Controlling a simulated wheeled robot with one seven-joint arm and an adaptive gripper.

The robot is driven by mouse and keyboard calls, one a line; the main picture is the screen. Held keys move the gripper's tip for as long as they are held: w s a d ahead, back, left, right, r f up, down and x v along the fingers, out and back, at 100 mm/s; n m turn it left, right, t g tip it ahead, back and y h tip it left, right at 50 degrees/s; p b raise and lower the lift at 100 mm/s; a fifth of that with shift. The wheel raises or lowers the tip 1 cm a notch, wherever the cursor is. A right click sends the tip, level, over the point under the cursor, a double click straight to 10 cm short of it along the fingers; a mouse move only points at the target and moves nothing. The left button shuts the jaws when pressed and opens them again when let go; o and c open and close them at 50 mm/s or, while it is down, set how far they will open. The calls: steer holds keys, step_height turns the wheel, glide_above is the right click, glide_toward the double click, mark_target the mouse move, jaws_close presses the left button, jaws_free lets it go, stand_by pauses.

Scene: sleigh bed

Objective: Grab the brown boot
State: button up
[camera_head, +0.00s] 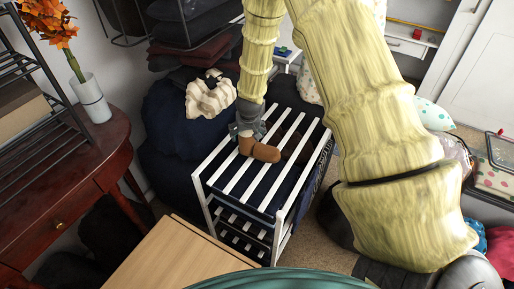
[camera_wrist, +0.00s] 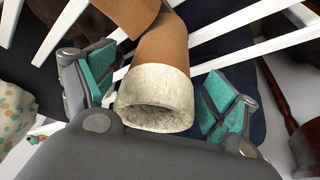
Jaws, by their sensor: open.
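The brown boot (camera_head: 265,152) lies on the white slatted rack, directly below my gripper. In the wrist view the boot (camera_wrist: 164,52) shows its brown shaft and pale fleecy cuff, with the opening facing my gripper. My gripper (camera_head: 246,133) is at the cuff end of the boot. In the wrist view my gripper (camera_wrist: 158,98) is open, with one teal-padded finger on each side of the cuff. Gaps show between the pads and the boot. Part of the boot's toe runs out of the wrist view at the top.
The white slatted rack (camera_head: 226,176) has lower shelves. A dark red wooden table (camera_head: 60,195) with a white vase (camera_head: 92,98) stands to the left. A light wooden surface (camera_head: 165,262) is at the front. Dark bags and a cream cloth (camera_head: 210,97) lie behind the rack.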

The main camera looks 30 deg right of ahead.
steer(key=c, duration=1.6)
steer(key=shift+r, duration=0.1)
